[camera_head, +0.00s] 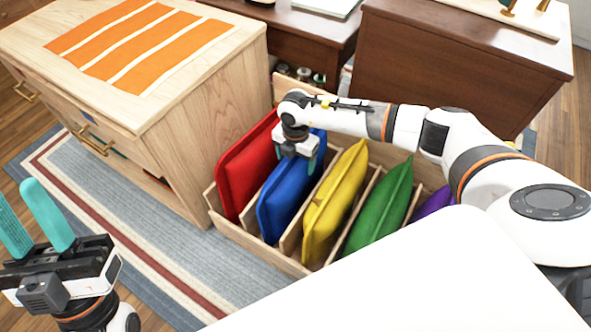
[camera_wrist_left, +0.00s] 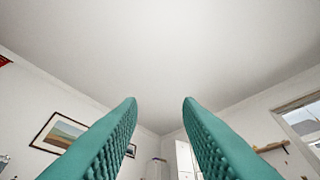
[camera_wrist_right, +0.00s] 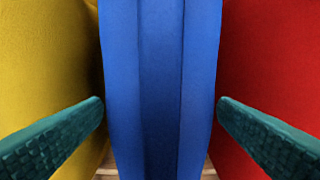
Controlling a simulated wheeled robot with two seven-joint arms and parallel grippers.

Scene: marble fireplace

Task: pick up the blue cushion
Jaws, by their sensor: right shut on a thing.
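The blue cushion (camera_head: 284,200) stands upright in its slot of the wooden rack (camera_head: 262,252), between the red cushion (camera_head: 245,168) and the yellow cushion (camera_head: 332,208). My right gripper (camera_head: 298,158) points down at its top edge and is shut on it. In the right wrist view the blue cushion (camera_wrist_right: 160,90) runs between the two teal fingers (camera_wrist_right: 160,110), with yellow on the left and red on the right. My left gripper (camera_head: 42,222) is open and empty at the lower left, fingers up. The left wrist view shows its fingers (camera_wrist_left: 160,105) apart against the ceiling.
A green cushion (camera_head: 380,208) and a purple cushion (camera_head: 434,202) stand further right in the rack. A wooden cabinet (camera_head: 200,110) with an orange striped cloth (camera_head: 140,42) stands at the left. A dark wooden cabinet (camera_head: 470,60) is behind. A striped rug (camera_head: 120,215) lies in front.

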